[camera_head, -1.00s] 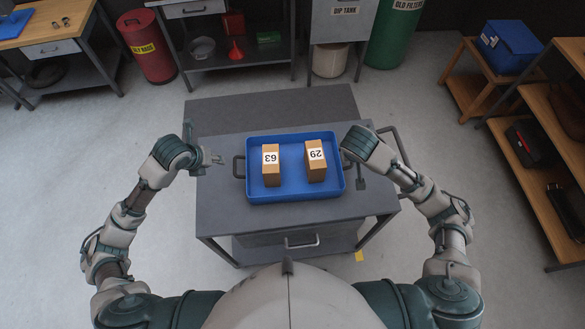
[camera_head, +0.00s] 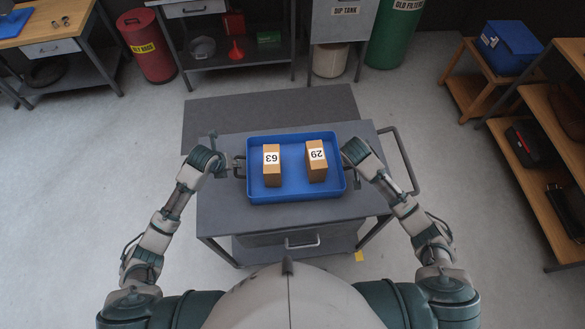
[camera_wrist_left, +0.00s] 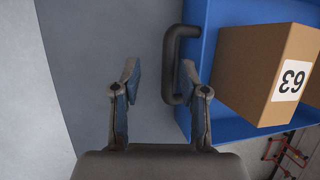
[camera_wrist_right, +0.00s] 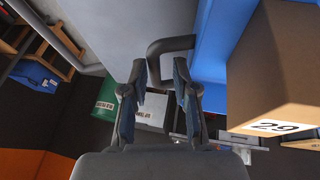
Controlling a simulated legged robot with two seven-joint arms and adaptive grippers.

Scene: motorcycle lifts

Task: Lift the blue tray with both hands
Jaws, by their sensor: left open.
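The blue tray (camera_head: 295,197) lies on the grey cart and carries a box marked 63 (camera_head: 272,172) and a box marked 29 (camera_head: 316,172). My left gripper (camera_head: 228,162) is open at the tray's left side. In the left wrist view, the dark left handle (camera_wrist_left: 171,65) appears between its spread fingers (camera_wrist_left: 160,78), close to the right one. My right gripper (camera_head: 352,172) is at the right side, mostly hidden by its wrist. In the right wrist view, the dark right handle (camera_wrist_right: 168,45) passes between its fingers (camera_wrist_right: 160,75), which stand apart; contact is unclear.
The grey cart (camera_head: 240,215) has bare top around the tray and a push rail (camera_head: 405,165) at its right. Wooden shelves (camera_head: 535,180) stand at the right. A red bin (camera_head: 148,50) and a bench stand behind. Floor at the left is clear.

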